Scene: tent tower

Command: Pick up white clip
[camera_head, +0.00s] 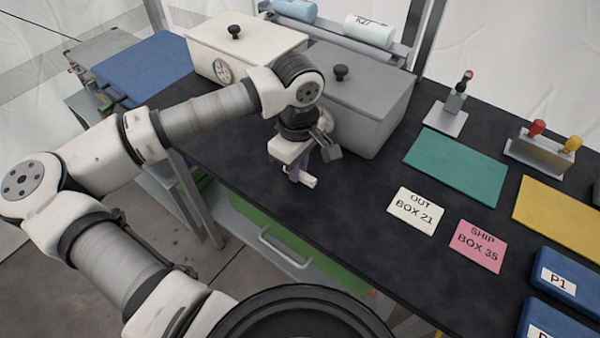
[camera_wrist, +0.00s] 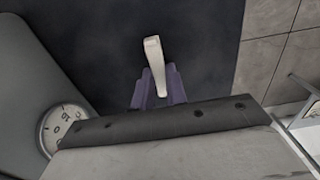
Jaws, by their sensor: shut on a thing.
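The white clip (camera_wrist: 155,58) is a slim white piece; in the wrist view it stands out from between my purple fingers. My gripper (camera_wrist: 158,88) is shut on it. In the head view the clip (camera_head: 308,181) shows as a small white end beside my gripper (camera_head: 295,172), over the dark table near its front edge. I cannot tell whether the clip still touches the table. Part of it is hidden by the fingers.
A grey lidded box (camera_head: 375,120) stands close behind my gripper, and a white lidded box (camera_head: 270,42) is to its left. Two paper cards, a white one (camera_head: 416,211) and a pink one (camera_head: 478,246), lie to the right. Bare table (camera_head: 350,190) lies between.

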